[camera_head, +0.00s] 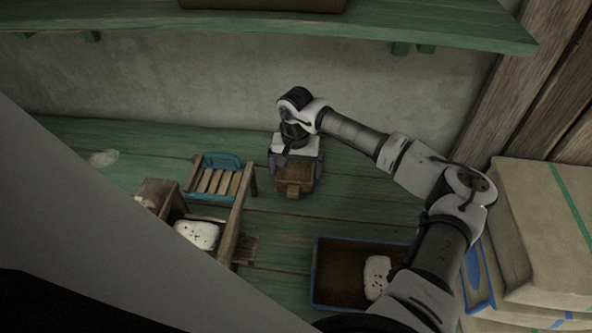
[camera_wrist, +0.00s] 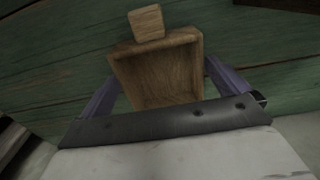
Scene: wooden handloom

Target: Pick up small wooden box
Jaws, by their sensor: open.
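The small wooden box (camera_head: 292,189) sits on the green plank tabletop, below my gripper. It is brown and open-topped, with a small block-like knob on its near side. In the wrist view the box (camera_wrist: 155,78) shows its hollow inside, and the lower part is hidden behind the dark gripper edge. My gripper (camera_head: 297,172) is over the box, with one purplish finger on each side of it. The wrist view shows the fingers of my gripper (camera_wrist: 160,74) apart, flanking the box's side walls. I cannot tell whether they touch it.
A wooden crate (camera_head: 232,228) holds a pale lump. A blue-rimmed tray (camera_head: 314,274) with another pale lump lies front right. Stacked sacks (camera_head: 545,225) stand right. A green shelf (camera_head: 300,24) hangs above.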

